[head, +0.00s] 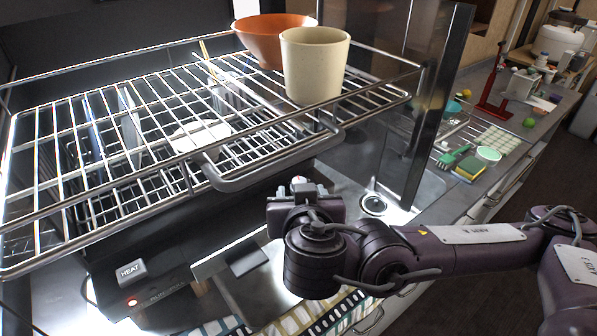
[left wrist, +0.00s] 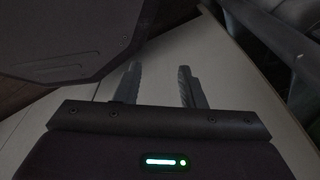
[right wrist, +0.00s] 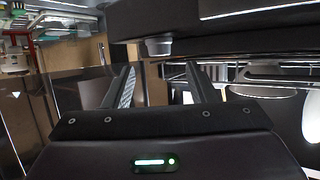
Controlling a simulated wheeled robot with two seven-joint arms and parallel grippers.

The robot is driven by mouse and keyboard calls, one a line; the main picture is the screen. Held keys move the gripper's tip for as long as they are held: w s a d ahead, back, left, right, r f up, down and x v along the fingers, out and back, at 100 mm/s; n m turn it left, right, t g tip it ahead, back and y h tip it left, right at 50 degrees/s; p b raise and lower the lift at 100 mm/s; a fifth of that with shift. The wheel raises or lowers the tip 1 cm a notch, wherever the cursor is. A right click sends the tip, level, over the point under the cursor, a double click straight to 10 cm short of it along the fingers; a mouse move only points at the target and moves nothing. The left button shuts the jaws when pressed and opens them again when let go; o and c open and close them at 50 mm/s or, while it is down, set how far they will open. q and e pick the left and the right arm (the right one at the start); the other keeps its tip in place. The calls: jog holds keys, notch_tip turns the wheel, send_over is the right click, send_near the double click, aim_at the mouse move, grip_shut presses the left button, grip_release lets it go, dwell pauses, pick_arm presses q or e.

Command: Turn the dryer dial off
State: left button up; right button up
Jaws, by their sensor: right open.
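In the right wrist view a grey knob (right wrist: 158,47), which looks like the dial, sticks out from a dark panel (right wrist: 230,35) of the dryer. It appears beyond the fingertips, nearer the left finger. My right gripper (right wrist: 163,80) is open, with nothing between its fingers. In the head view my right arm comes in from the right and its wrist (head: 312,255) is below the front of the dryer's wire rack (head: 240,178); the fingers are hidden there. The dial's setting cannot be read. My left gripper (left wrist: 162,85) is open and empty, seen only in the left wrist view.
The rack holds an orange bowl (head: 270,40), a cream cup (head: 314,68) and a white dish (head: 200,136). A dark upright panel (head: 432,110) stands right of the rack.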

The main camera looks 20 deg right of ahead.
aim_at(300, 181)
jog(key=p+x, duration=0.1)
jog(key=x, duration=0.2)
jog(key=shift+w+d, duration=0.15)
jog(key=shift+w, duration=0.1)
jog(key=shift+x, duration=1.05)
jog(key=shift+f, duration=0.1)
jog(key=c, duration=0.9)
pick_arm(q)
jog(key=shift+g, duration=0.3)
jog(key=s, duration=0.3)
jog(key=s+r, duration=0.1)
jog(key=shift+s+a, duration=0.3)
jog(key=shift+s, duration=0.1)
pick_arm(e)
jog(key=shift+c, duration=0.2)
